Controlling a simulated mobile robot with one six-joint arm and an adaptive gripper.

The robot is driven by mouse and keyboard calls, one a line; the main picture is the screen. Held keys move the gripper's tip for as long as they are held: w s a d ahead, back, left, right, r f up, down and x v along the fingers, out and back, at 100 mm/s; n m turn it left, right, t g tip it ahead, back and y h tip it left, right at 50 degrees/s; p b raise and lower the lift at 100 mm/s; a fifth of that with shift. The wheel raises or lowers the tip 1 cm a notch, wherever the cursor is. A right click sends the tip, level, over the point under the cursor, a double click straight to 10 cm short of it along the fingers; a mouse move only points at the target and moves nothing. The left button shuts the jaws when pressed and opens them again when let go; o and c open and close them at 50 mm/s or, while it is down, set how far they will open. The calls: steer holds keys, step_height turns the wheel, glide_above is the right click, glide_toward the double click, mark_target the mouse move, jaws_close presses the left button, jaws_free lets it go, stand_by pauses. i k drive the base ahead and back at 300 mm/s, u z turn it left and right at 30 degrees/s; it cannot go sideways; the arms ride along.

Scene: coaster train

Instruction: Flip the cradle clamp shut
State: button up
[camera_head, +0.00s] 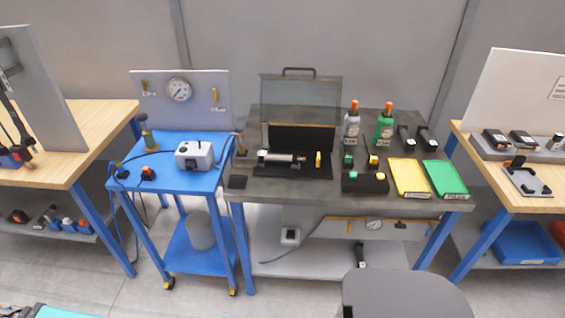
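A black cradle base (293,173) sits on the dark grey middle table. A silver and black cylinder (281,158) lies along it, roughly level. A small yellow part (318,159) stands upright at the cradle's right end, beside the cylinder's end; it looks like the clamp's lever. The clamp's own shape is too small to tell, and I cannot make out how far it is open. A clear raised guard (301,98) with a handle stands behind the cradle. My gripper is not in view.
On the middle table (240,205), bottles (384,124), a black block with green and yellow parts (365,182), a yellow tray (409,177) and a green tray (445,178) stand right of the cradle. A blue cart (160,181) adjoins on the left. Grey floor lies in front.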

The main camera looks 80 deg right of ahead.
mark_target(265, 124)
steer(key=u, duration=0.05)
steer(key=i, duration=0.05)
steer(key=z, duration=2.95)
